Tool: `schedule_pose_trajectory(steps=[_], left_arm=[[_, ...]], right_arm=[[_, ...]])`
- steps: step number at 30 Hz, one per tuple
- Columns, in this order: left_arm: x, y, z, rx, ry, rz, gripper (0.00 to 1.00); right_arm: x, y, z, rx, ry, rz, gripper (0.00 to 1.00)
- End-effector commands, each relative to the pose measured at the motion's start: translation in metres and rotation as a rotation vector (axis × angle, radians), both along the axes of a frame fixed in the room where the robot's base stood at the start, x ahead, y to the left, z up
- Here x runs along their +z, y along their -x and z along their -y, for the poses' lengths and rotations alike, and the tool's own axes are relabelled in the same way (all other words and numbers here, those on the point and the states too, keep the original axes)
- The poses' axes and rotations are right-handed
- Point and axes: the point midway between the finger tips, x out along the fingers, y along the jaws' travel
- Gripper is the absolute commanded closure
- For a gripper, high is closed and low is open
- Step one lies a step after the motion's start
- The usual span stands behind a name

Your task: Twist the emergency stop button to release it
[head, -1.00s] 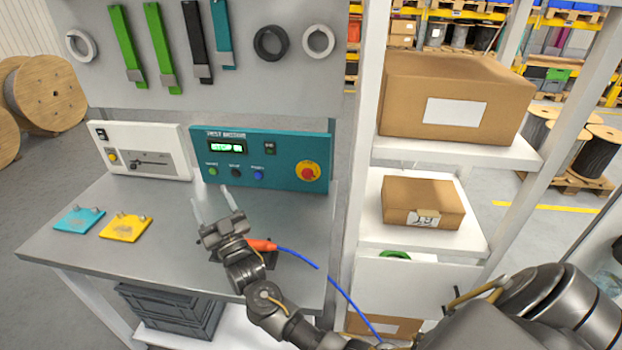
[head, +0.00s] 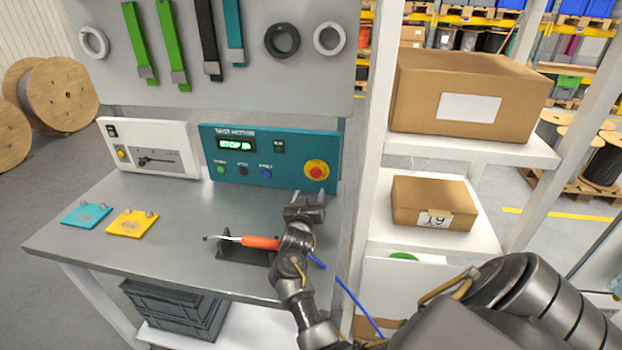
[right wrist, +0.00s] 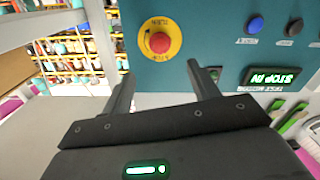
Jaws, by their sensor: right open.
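The emergency stop button (head: 316,170) is a red knob on a yellow disc at the right end of the teal test panel (head: 215,173). It also shows in the right wrist view (right wrist: 160,42), with a turn arrow on the yellow disc. The panel display reads something like "STOP". My right gripper (head: 308,193) is just below and in front of the button, apart from it. In the right wrist view its two fingers (right wrist: 158,82) are spread and empty, with the button beyond and between them. My left gripper is not in view.
A white instrument box (head: 150,148) stands left of the panel. Teal (head: 86,214) and yellow (head: 132,223) plates lie on the bench. A white shelf post (head: 368,160) rises close on the right.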

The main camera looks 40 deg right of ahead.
Motion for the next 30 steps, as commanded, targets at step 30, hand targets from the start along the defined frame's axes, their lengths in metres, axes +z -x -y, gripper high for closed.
schedule_pose_trajectory(steps=[30], left_arm=[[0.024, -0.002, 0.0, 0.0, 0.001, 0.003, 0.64]], right_arm=[[0.001, -0.067, 0.081, 0.003, 0.001, 0.004, 0.4]])
